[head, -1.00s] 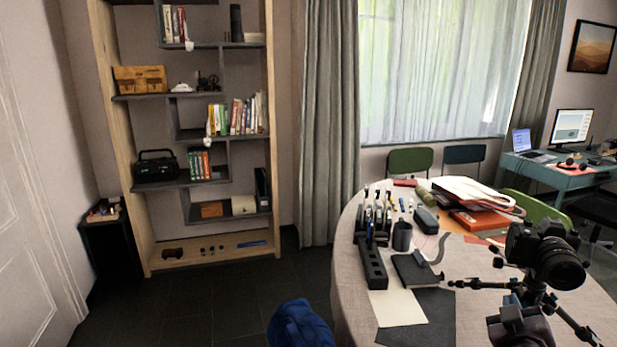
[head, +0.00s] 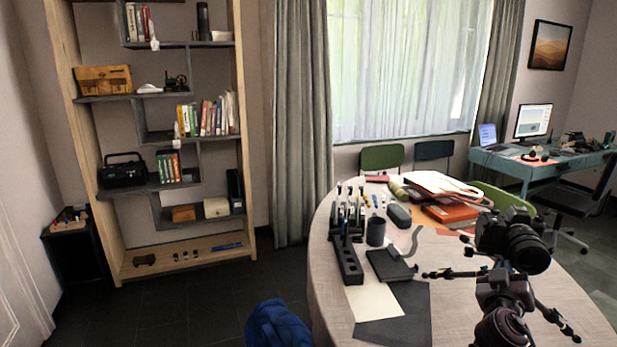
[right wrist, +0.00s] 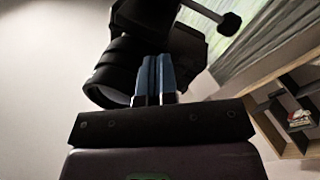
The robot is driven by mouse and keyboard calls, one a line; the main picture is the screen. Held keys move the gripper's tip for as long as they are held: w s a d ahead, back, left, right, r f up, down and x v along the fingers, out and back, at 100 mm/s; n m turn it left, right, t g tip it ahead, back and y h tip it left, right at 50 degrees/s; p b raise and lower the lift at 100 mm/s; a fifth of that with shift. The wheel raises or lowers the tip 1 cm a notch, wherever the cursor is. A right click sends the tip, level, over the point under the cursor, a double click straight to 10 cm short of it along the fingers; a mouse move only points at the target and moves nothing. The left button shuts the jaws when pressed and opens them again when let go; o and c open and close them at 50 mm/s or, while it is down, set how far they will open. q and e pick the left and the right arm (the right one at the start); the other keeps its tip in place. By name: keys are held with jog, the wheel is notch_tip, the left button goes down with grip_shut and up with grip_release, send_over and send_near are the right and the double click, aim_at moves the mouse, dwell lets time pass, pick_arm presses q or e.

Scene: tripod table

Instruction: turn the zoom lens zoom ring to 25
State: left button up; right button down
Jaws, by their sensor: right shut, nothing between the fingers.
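The black camera (head: 495,232) with its zoom lens (head: 528,248) stands on a tripod (head: 556,318) at the table's right side. In the head view the lens faces right and toward me. My right gripper (head: 503,270) is just below the camera and lens, its fingers hard to make out there. In the right wrist view its two blue fingers (right wrist: 155,75) are shut together with nothing between them. The lens (right wrist: 112,72) is beside and behind them, under the camera body (right wrist: 150,15). I cannot tell whether they touch it. Ring markings are unreadable. My left gripper is not in view.
The round table (head: 330,290) holds a black organizer (head: 347,262), a dark cup (head: 375,231), a dark notebook (head: 390,266) and an orange book (head: 447,214). A blue object (head: 278,325) is at the bottom edge. Tripod legs spread near my right arm.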

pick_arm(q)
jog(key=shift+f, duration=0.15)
pick_arm(e)
jog(key=shift+w+d, duration=0.3)
jog(key=shift+w, duration=0.35)
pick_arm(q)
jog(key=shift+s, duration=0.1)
pick_arm(e)
jog(key=shift+d+r, duration=0.15)
jog(key=shift+r, duration=0.1)
